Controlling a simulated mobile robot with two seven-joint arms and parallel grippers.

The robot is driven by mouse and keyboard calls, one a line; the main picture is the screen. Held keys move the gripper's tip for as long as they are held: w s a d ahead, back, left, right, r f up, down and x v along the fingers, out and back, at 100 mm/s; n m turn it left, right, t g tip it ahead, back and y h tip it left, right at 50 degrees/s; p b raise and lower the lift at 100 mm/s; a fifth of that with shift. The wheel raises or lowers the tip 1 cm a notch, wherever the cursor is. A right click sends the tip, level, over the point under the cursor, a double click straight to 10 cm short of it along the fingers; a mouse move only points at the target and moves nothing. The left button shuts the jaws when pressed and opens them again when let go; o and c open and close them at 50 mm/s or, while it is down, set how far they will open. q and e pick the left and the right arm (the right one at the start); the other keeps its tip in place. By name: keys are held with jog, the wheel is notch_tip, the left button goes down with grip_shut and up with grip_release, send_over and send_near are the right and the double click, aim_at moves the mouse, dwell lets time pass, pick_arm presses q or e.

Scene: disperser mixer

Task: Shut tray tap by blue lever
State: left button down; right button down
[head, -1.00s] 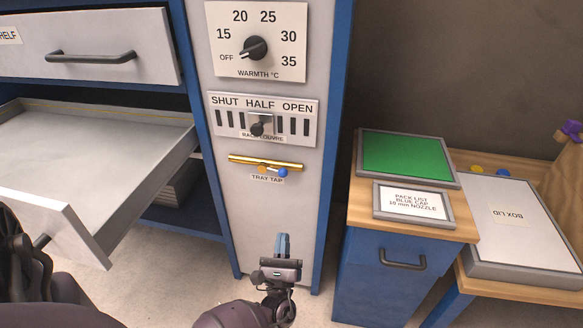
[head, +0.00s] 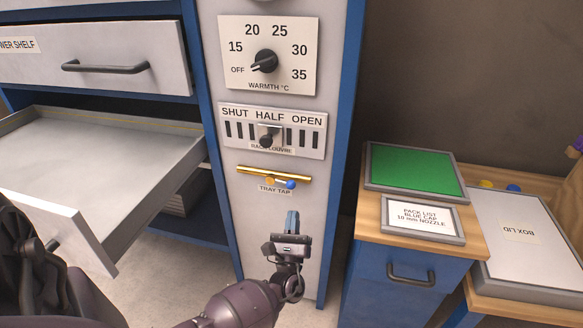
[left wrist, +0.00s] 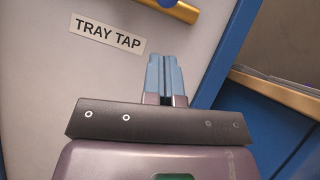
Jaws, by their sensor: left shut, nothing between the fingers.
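The tray tap is a brass pipe (head: 262,174) fixed level on the grey cabinet panel, above the TRAY TAP label (head: 274,190). Its lever has a round blue end (head: 290,184) near the right part of the pipe, with a small orange part (head: 270,181) to its left. My left gripper (head: 292,216) is shut and empty, blue fingers pointing up, below the blue end and apart from it. In the left wrist view, the fingertips (left wrist: 168,60) are below the pipe (left wrist: 193,10); the blue part (left wrist: 167,2) is cut off by the top edge. My right gripper is not seen.
Above the tap are the louvre slider (head: 270,138) and the warmth dial (head: 265,61). An open drawer (head: 90,160) juts out at left. A wooden-topped blue cabinet (head: 410,275) stands at right. The panel around the tap is clear.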

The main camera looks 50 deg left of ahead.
aim_at(282, 183)
pick_arm(q)
jog(key=shift+w+a+r+p, duration=0.1)
jog(key=shift+w+a+r, duration=0.15)
jog(key=shift+r, duration=0.55)
jog(key=shift+w+a+r+p, duration=0.15)
jog(key=shift+a+r, duration=0.2)
jog(key=shift+r, duration=0.4)
jog(key=shift+w+a+r+p, duration=0.1)
jog(key=shift+w+a+r, duration=0.15)
jog(key=shift+r, duration=0.55)
jog(key=shift+s+r, duration=0.1)
